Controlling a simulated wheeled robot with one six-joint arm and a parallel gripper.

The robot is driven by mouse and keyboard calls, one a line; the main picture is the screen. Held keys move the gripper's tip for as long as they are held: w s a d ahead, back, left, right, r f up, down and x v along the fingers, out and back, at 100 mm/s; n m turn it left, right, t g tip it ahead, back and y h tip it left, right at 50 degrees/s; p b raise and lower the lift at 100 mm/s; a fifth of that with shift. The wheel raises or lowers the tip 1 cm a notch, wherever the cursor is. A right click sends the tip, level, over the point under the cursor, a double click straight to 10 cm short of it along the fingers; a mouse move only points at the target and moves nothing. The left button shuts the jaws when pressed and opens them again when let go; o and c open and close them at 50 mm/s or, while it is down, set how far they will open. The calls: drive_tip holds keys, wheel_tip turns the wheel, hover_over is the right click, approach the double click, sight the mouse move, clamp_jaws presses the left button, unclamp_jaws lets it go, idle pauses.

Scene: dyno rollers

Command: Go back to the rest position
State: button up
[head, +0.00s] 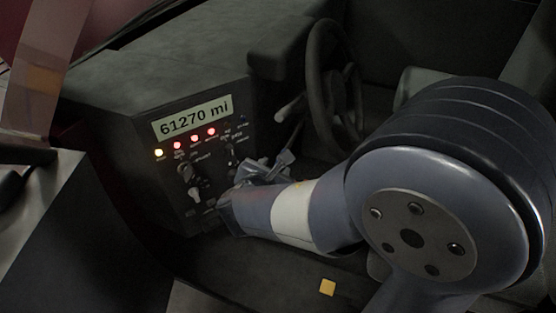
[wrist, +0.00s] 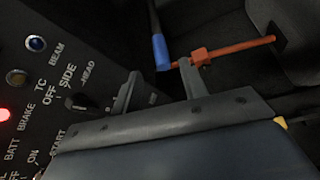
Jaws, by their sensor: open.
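My gripper (head: 272,166) is in front of the control panel (head: 220,172), to the right of its lower knobs and below the steering wheel. In the wrist view my gripper (wrist: 162,88) shows its two fingers spread apart, with nothing between them. The right finger overlaps an orange lever in the picture; I cannot tell whether they touch. The panel's switches and labels lie to the left of the fingers in the wrist view.
A dark steering wheel (head: 328,90) stands behind my gripper. A blue-tipped lever (wrist: 161,52) and an orange lever (wrist: 235,47) lie beyond the fingers. The panel display (head: 193,118) reads 61270 mi above lit lamps. A small yellow block (head: 327,287) lies at the bottom.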

drive_tip(key=shift+s+a+r, duration=0.15)
drive_tip(key=shift+s+r, duration=0.15)
drive_tip(key=shift+s, duration=0.25)
drive_tip(key=b+x, duration=0.1)
drive_tip(key=x, duration=1)
drive_tip(key=shift+b, duration=0.35)
drive_tip(key=shift+f, duration=0.15)
drive_tip(key=shift+b, duration=0.35)
